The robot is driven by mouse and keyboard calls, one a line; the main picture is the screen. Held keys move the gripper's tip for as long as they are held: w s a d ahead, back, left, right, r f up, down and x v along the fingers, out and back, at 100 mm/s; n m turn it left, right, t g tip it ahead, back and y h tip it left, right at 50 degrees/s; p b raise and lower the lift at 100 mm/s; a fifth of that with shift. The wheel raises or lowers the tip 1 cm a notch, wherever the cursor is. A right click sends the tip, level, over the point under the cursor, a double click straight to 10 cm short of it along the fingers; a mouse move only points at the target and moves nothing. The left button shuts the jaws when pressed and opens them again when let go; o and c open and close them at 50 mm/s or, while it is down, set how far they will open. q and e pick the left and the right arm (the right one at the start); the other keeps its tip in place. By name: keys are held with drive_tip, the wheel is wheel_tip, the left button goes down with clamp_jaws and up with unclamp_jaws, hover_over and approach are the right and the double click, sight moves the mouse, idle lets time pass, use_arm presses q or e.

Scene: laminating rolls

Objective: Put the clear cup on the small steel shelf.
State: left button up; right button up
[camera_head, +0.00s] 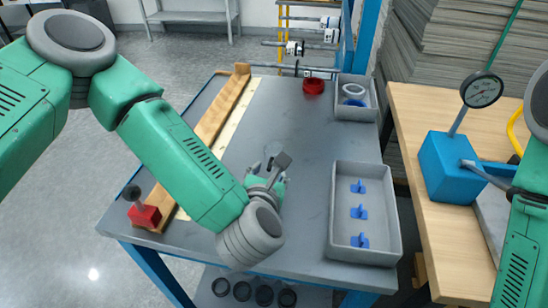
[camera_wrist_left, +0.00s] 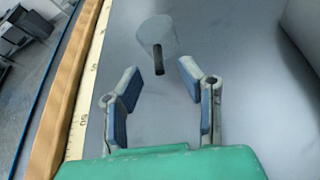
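The clear cup (camera_wrist_left: 157,33) is on the grey table top in the left wrist view, just beyond my left fingertips. It is see-through, with a narrow dark upright part in front of it that I cannot identify. In the head view, the cup (camera_head: 273,149) is only a faint outline by my left gripper (camera_head: 274,168). In the left wrist view, my left gripper (camera_wrist_left: 160,82) is open and empty, its two blue-padded fingers apart. A small steel shelf unit (camera_head: 190,16) stands at the back left; I cannot tell whether it is the task's shelf. My right gripper is out of view.
On the table (camera_head: 300,120) are a grey bin with blue parts (camera_head: 336,210), a smaller bin with rings (camera_head: 352,112), a red ring (camera_head: 314,86), a wooden strip (camera_head: 222,108) and a red block (camera_head: 146,216). A blue gauge stand (camera_head: 446,165) is on the wooden bench at right.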

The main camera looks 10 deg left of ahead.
sight(270, 166)
use_arm(q)
drive_tip(key=x, duration=0.4)
drive_tip(key=shift+w+r, duration=0.1)
drive_tip(key=shift+w, duration=0.05)
clamp_jaws()
drive_tip(key=shift+r, duration=0.1)
